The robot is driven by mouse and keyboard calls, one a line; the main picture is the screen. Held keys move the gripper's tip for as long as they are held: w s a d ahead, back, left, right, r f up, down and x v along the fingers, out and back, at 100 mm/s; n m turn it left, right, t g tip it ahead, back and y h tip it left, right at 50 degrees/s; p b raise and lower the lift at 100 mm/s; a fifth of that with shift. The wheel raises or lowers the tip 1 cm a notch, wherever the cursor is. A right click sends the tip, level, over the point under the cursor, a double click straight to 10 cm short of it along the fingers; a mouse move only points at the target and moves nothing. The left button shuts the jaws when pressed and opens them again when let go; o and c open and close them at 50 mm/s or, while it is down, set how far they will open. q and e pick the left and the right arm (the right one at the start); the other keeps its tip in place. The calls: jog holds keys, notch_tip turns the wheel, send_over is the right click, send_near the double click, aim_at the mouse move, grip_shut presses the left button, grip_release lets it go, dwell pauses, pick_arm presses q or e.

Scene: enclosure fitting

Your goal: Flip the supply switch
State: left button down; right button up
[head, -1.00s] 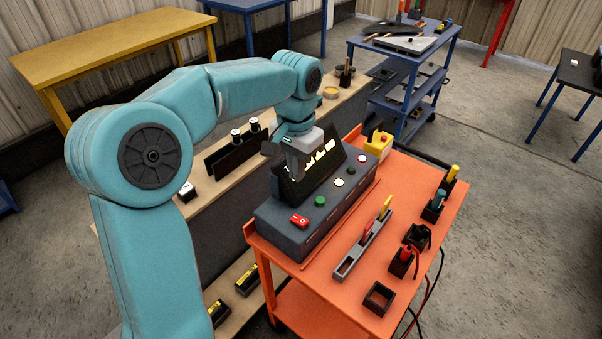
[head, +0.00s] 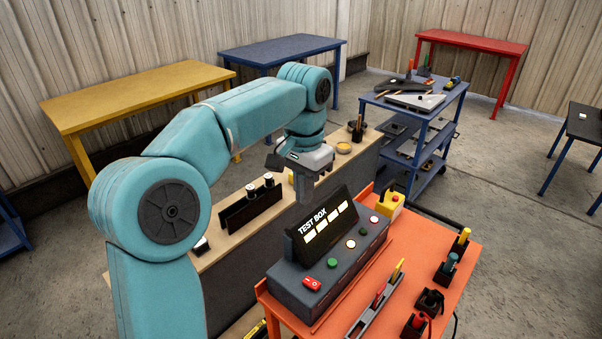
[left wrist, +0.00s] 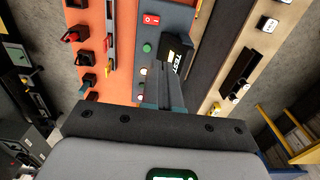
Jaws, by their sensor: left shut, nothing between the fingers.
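The grey test box (head: 340,252) sits on the orange cart, its tilted panel reading TEST BOX with several lit bars. A red rocker switch (head: 312,283) with white marks is at the box's near left end; it also shows in the left wrist view (left wrist: 151,19). I cannot tell which side is pressed. A green button (head: 331,263) and several round white and red ones run along the box behind it. My left gripper (head: 303,193) is shut and empty, pointing down above and behind the display panel, apart from the switch. My right gripper is not in view.
The orange cart (head: 440,270) also carries a yellow box with a red button (head: 390,201), a slotted tray with probes (head: 378,305) and several black holders. A wooden bench (head: 220,225) with a black rack (head: 252,207) stands left of it. A blue cart (head: 415,110) is behind.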

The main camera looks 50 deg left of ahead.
pick_arm(q)
jog(key=r, duration=0.3)
jog(key=shift+a, duration=0.35)
jog(key=shift+s+a, duration=0.15)
jog(key=shift+d, duration=0.2)
